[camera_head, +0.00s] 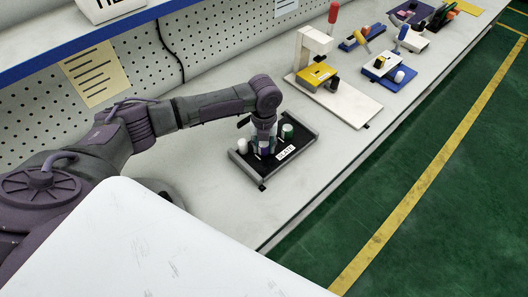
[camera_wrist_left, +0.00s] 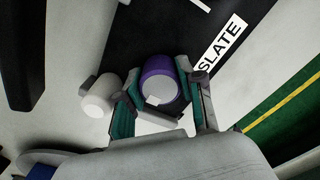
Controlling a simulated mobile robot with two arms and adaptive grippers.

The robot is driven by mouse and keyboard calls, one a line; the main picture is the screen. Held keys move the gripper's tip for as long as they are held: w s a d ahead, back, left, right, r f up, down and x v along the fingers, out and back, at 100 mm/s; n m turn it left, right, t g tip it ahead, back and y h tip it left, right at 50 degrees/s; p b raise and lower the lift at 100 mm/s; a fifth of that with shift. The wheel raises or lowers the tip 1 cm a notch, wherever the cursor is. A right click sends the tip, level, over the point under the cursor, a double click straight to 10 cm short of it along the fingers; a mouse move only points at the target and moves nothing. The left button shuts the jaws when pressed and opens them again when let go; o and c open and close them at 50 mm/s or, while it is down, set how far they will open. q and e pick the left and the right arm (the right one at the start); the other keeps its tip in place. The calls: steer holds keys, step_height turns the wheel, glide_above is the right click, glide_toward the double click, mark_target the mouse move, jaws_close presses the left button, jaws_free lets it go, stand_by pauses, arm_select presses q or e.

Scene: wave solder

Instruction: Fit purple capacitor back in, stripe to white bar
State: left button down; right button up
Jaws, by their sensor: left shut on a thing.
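My left gripper (camera_head: 264,146) reaches down over a black board (camera_head: 308,148) on the bench. In the left wrist view its teal-lined fingers (camera_wrist_left: 160,108) are shut around the purple capacitor (camera_wrist_left: 160,68), one on each side. The capacitor's pale round end faces the camera, with a small white patch (camera_wrist_left: 153,99) near the lower rim. I cannot tell whether its lower end is seated in the board. A white bar (camera_wrist_left: 201,5) is partly visible on the board at the top edge. My right gripper is in neither view.
A white cylinder (camera_wrist_left: 98,95) stands close beside the left finger. A white stand with a yellow block (camera_head: 316,75) is farther along the bench. Bare bench lies in front.

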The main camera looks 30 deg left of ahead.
mark_target(264, 144)
arm_select(q)
steer(key=shift+f, duration=0.3)
stand_by(0.4)
steer(key=c, duration=0.6)
jaws_free()
steer(key=shift+c, duration=0.2)
steer(key=shift+r, duration=0.1)
step_height(264, 144, up, 12)
steer(key=shift+d, duration=0.1)
